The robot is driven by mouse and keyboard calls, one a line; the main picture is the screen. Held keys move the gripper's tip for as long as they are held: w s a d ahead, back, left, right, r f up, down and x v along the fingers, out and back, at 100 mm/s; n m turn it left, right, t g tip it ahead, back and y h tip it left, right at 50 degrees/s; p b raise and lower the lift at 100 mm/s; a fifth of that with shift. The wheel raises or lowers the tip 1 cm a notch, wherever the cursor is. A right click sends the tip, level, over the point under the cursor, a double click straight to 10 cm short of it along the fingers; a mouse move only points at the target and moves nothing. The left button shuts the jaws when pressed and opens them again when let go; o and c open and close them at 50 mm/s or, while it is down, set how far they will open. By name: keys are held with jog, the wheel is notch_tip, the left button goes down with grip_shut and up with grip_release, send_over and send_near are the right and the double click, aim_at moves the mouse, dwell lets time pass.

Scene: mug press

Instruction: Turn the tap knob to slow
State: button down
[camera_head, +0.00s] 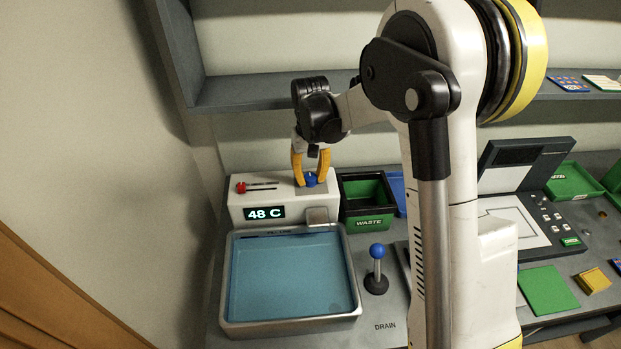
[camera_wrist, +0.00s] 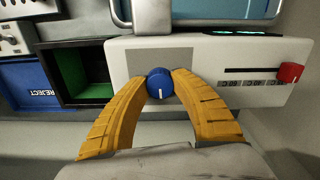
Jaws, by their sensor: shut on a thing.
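The blue tap knob (camera_head: 311,179) sits on a grey plate on top of the white tap unit (camera_head: 240,214), which shows "48 C". My gripper (camera_head: 311,172) reaches down from above with its yellow fingers around the knob. In the wrist view, the knob (camera_wrist: 160,84) is between the two fingertips (camera_wrist: 160,80), which are shut on its sides. A white mark on the knob points toward the bottom of the wrist view. The labels around the knob cannot be read.
A red slider (camera_head: 241,187) is on the tap unit, left of the knob. A water basin (camera_head: 232,290) stands in front. The green-lined WASTE bin (camera_head: 367,222) is close on the right. A blue-topped DRAIN lever (camera_head: 377,252) stands right of the basin. A grey shelf (camera_head: 270,91) hangs above.

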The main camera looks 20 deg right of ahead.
aim_at(311, 177)
jog(key=shift+m, duration=0.3)
jog(key=c, duration=1)
grip_release()
notch_tip(311, 177, up, 12)
jog(key=s+f+t+b, duration=0.2)
jog(key=s+f+b, duration=0.1)
jog(key=s, duration=0.5)
jog(key=s+f+t+b, duration=0.2)
jog(key=s+f+b, duration=0.1)
jog(key=s, duration=0.5)
jog(key=s+f+n+t+b, duration=0.1)
jog(key=s+f+t+b, duration=0.2)
jog(key=s+b, duration=0.2)
jog(key=shift+s, duration=1.5)
